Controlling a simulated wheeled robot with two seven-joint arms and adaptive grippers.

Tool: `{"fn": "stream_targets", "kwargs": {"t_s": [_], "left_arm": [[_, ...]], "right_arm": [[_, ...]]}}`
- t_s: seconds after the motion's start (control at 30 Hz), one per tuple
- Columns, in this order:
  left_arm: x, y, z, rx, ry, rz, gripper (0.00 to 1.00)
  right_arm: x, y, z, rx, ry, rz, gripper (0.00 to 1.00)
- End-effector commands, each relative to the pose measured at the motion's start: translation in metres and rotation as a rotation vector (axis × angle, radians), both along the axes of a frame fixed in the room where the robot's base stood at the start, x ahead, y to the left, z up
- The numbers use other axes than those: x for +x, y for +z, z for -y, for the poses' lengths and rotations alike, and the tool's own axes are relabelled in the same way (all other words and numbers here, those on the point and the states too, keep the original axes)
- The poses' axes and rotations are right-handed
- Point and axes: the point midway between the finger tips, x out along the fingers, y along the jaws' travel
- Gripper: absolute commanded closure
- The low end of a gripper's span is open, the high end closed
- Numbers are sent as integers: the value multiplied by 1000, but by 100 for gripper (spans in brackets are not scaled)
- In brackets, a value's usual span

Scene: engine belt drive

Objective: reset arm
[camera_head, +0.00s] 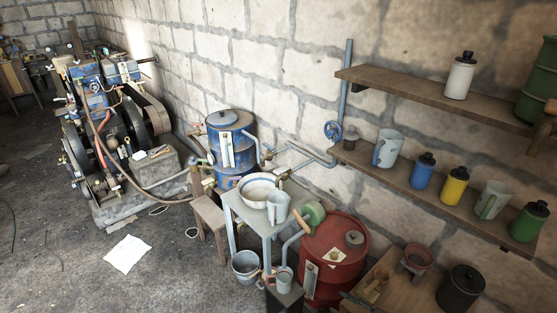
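I cannot make out either of my grippers or arms in the head view. The engine (95,85) with its belt drive stands at the left against the block wall. It has blue cylinders, dark wheels and a brown belt (150,110) on its right side. A reddish hose (100,135) runs down its front. The engine rests on a concrete base (125,207).
A small table (250,215) holds a bowl (260,187) and a jug (278,207). A blue barrel (228,128) and a red barrel (335,250) flank it. Two wall shelves (425,95) hold bottles and jugs. A white sheet (128,253) lies on open floor.

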Motion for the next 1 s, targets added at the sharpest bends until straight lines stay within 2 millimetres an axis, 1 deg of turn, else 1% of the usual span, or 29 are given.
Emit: {"fn": "stream_targets", "kwargs": {"t_s": [0.03,0.1,0.17,0.2,0.27,0.3,0.37,0.4,0.47,0.5,0.53,0.57,0.6,0.7,0.8,1.0], "left_arm": [[0,0,0,0,0,0,60],[0,0,0,0,0,0,60],[0,0,0,0,0,0,60],[0,0,0,0,0,1,60],[0,0,0,0,0,1,60],[0,0,0,0,0,1,60],[0,0,0,0,0,1,60],[0,0,0,0,0,1,60],[0,0,0,0,0,1,60],[0,0,0,0,0,1,60],[0,0,0,0,0,1,60],[0,0,0,0,0,1,60],[0,0,0,0,0,1,60],[0,0,0,0,0,1,60],[0,0,0,0,0,1,60],[0,0,0,0,0,0,60]], "right_arm": [[7,18,3,30,-89,57,61],[16,42,21,56,-235,121,61],[19,56,40,70,-362,152,61],[18,63,55,76,-448,158,61],[13,69,78,78,-575,153,61],[7,69,94,79,-658,135,61],[-6,66,117,71,-776,91,61],[-18,61,131,63,-847,52,61],[-38,50,149,47,-945,-25,61],[-55,40,158,32,-1001,-85,61],[-68,33,164,21,-1039,-135,61],[-82,25,168,9,-1071,-188,61],[-101,15,172,-8,-1106,-263,61],[-147,-7,171,-48,-1150,-434,61],[-182,-21,164,-80,-1153,-568,61],[-239,-37,144,-125,-1116,-770,61]]}}
